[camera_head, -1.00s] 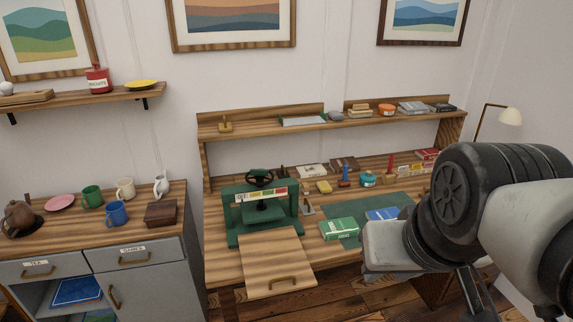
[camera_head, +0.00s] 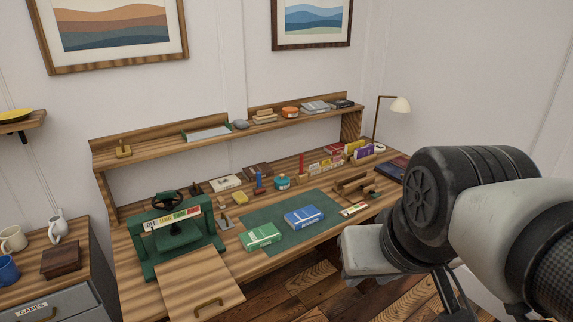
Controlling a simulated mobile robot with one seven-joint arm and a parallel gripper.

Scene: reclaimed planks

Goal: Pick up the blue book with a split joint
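A blue book (camera_head: 304,217) with white lettering lies flat on the green mat (camera_head: 318,204) on the wooden desk. A split joint on it is too small to make out. A green book (camera_head: 260,236) lies to its left, at the mat's front left edge. My arm fills the right side of the head view, to the right of the blue book and apart from it. My gripper's fingertips cannot be made out, so its opening is not shown.
A wooden stand (camera_head: 352,186) sits right of the mat. Plank floor lies in front.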

